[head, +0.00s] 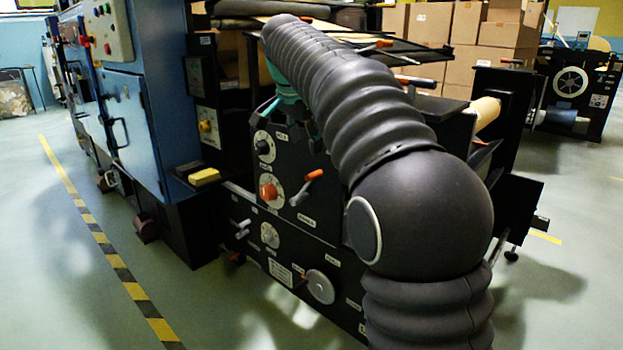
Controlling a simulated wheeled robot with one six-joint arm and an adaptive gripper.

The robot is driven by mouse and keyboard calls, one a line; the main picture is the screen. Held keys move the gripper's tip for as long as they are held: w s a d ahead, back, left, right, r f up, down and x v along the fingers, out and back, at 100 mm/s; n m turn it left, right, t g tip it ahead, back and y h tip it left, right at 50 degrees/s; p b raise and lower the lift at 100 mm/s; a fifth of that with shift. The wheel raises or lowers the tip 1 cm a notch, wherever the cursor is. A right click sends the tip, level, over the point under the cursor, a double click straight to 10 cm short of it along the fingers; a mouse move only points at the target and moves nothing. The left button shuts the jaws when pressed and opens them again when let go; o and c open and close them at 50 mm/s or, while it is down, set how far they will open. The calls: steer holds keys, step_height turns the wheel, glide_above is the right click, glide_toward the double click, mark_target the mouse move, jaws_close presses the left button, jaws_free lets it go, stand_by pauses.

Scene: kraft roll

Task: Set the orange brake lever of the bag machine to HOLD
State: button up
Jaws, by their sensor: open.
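An orange-tipped lever (308,186) with a grey arm sits on the dark front panel of the bag machine (312,238), right of a red-orange knob (268,191). Its orange grip points up and to the right. A small pale label lies below it, too small to read, so I cannot tell which setting it marks. My gripper (287,104), teal, is above the lever near the panel's upper edge. It is open, apart from the lever, and partly hidden behind my sleeved arm. More orange-tipped handles (378,44) show higher up on the machine.
A black knob (264,147), a lower grey dial (270,235) and a grey handwheel (320,287) share the panel. A blue cabinet (130,110) stands close on the left. Open floor lies in front, with a yellow-black stripe (105,245). Cartons (465,25) are stacked behind.

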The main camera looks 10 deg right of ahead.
mark_target(312, 176)
steer(key=b+x, duration=0.2)
steer(key=x, duration=1)
steer(key=shift+d+f+b, duration=0.1)
steer(key=shift+f+b, duration=0.2)
steer(key=shift+b, duration=0.1)
jaws_close()
